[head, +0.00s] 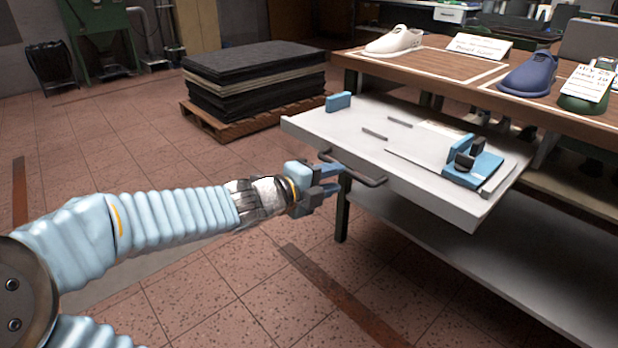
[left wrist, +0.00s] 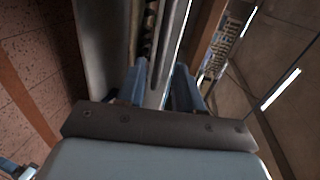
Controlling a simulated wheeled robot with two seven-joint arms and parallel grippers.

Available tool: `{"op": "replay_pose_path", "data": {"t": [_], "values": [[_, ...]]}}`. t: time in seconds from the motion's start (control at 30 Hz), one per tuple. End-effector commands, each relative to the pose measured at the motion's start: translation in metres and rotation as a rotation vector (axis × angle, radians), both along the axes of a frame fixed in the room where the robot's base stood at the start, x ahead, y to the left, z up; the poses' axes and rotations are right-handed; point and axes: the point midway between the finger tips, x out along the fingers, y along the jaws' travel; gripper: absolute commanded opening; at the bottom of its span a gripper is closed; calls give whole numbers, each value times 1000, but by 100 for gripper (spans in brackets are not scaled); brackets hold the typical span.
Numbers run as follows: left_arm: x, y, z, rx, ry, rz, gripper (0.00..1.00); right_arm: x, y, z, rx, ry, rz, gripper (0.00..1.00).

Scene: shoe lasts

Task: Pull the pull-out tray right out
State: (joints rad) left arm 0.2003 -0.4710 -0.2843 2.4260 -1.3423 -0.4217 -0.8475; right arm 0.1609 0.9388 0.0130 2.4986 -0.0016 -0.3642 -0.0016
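The white pull-out tray (head: 340,134) stands out from under the brown bench top in the head view. A dark bar handle (head: 368,180) is on its front edge. My left gripper (head: 338,179) is at the handle's left part, its two blue fingers apart. The left wrist view shows the fingers (left wrist: 160,85) spread, with the tray's edge running between and beyond them. I cannot tell whether the fingers touch the handle. My right gripper is not in view.
The bench (head: 437,62) carries a white shoe last (head: 394,41), a blue one (head: 527,75) and cards. A grey lower shelf (head: 470,262) lies below the tray. A pallet with dark sheets (head: 255,85) stands behind. The tiled floor before the tray is clear.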

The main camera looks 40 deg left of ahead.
Motion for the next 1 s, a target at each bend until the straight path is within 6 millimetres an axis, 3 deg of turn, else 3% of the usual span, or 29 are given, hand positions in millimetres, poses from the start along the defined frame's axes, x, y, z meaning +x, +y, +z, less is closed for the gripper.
{"op": "replay_pose_path", "data": {"t": [0.1,0.33,1.0], "values": [[-29,3,13,0,-3,2,35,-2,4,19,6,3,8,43],[-64,5,16,-1,-1,1,35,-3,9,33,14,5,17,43],[-70,5,14,-2,1,-1,35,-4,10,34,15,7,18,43]]}}
